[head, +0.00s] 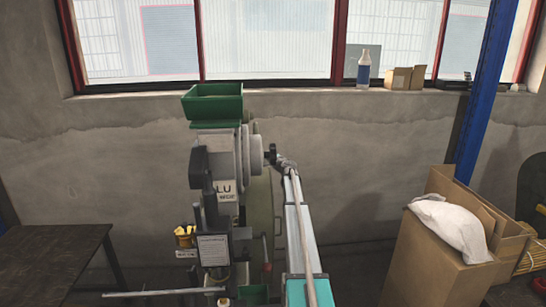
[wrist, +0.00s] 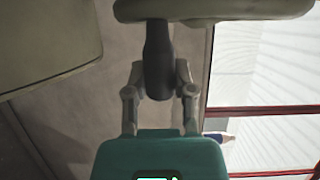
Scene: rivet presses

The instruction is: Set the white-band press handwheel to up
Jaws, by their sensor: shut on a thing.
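The press (head: 215,165) stands left of centre in the head view, grey with a green hopper (head: 213,103) on top and a pale plate lettered "LU". I cannot clearly make out a white band. Its round handwheel (head: 255,153) is on its right side, seen nearly edge-on. My gripper (head: 280,162) is at the wheel's right side, at the dark handle. In the wrist view my gripper (wrist: 159,85) is shut on the dark handle (wrist: 158,50), with one finger on each side. Part of the pale wheel (wrist: 225,9) crosses the top of that view.
A dark table (head: 55,255) stands at the left. Cardboard boxes (head: 430,255) with a white sack (head: 450,227) stand at the right. A bottle (head: 364,70) and small boxes (head: 403,78) sit on the window sill. The wall behind my arm is bare.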

